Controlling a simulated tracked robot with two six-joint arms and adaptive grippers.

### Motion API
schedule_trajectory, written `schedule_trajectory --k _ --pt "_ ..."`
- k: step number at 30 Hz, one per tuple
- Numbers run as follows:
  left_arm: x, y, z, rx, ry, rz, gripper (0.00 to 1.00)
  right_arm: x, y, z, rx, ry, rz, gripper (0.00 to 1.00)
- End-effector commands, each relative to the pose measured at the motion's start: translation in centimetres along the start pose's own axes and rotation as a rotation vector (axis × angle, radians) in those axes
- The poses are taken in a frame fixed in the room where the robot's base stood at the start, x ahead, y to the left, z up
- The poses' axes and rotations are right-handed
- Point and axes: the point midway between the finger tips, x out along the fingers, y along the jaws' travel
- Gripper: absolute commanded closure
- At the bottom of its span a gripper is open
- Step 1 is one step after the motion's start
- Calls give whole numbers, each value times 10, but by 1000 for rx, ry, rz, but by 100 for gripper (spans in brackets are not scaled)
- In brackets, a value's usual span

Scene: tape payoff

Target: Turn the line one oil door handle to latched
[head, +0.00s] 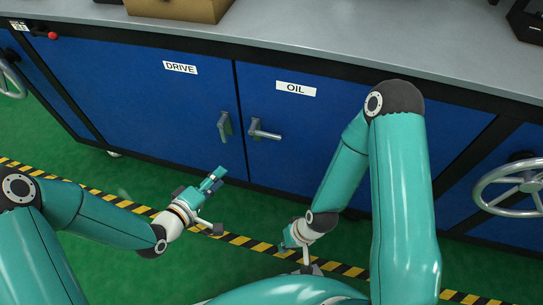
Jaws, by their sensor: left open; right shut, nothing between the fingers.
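The blue oil door (310,135) carries a white OIL label (296,89). Its grey lever handle (264,133) sits near the door's left edge, with the lever pointing right, close to level. My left gripper (221,203) is open and empty, below and to the left of the oil handle, apart from it. My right gripper (299,262) is low in front of my body, well below the handle and clear of it. Its fingers are small and partly hidden; nothing shows held in them.
The DRIVE door (165,100) is just left, its handle (225,127) hanging near upright beside the oil handle. A grey worktop (330,45) overhangs the doors. A handwheel (520,187) stands at right, another (10,78) at far left. Striped tape (255,243) crosses the green floor.

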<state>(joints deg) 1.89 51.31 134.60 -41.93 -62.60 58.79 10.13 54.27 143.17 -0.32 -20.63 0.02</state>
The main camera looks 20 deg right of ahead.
Motion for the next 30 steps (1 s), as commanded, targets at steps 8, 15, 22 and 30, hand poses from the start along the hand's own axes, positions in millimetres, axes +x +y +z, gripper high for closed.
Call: schedule_trajectory --k 8,15,22,30 --pt "24 8 22 -139 -85 274 58 64 23 -1 0 1 0 100" --pt "34 20 26 -165 -109 316 58 68 25 -1 0 1 0 100" --pt "70 31 30 -163 -109 316 58 75 27 -1 0 1 0 100" --pt "126 49 34 -162 -107 315 58 86 31 -1 0 1 0 100"
